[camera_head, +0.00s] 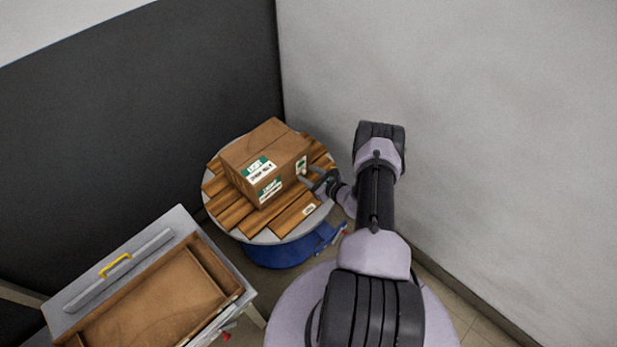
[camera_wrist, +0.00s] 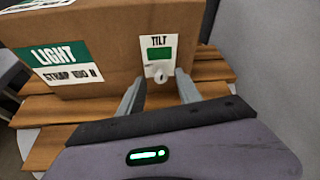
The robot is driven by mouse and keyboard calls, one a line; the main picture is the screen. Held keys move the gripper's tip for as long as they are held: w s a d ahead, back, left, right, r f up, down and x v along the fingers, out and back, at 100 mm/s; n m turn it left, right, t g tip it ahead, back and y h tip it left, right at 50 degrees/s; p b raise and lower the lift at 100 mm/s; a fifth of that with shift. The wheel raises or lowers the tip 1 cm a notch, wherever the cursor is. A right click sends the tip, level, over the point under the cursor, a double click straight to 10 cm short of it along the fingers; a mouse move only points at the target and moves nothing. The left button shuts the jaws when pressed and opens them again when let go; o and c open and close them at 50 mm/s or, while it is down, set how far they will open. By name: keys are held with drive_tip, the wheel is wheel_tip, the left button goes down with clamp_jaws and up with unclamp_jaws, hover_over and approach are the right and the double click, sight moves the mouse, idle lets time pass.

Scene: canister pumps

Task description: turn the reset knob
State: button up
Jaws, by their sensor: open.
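A small white knob (camera_wrist: 158,73) sticks out at the bottom of a white label (camera_wrist: 160,50) marked TILT with a green window. The label is on the side of a brown cardboard box (camera_wrist: 105,80). My gripper (camera_wrist: 159,78) is open, with one finger to each side of the knob. I cannot tell whether either finger touches it. In the head view, my gripper (camera_head: 307,179) is at the right side of the box (camera_head: 265,145), and the knob is too small to make out there.
The box stands on wooden slats (camera_head: 232,210) on a round grey top (camera_head: 247,239) over a blue drum (camera_head: 280,253). A grey wall (camera_head: 460,120) is close on the right, a dark wall (camera_head: 130,110) behind. An open tray (camera_head: 150,310) with a yellow handle is at front left.

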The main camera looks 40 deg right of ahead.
drive_tip(key=shift+w, duration=0.25)
drive_tip(key=shift+c, duration=0.2)
clamp_jaws()
drive_tip(key=shift+n+h, duration=0.4)
drive_tip(key=shift+n, duration=0.1)
drive_tip(key=shift+o, duration=0.2)
unclamp_jaws()
drive_tip(key=shift+s, duration=0.1)
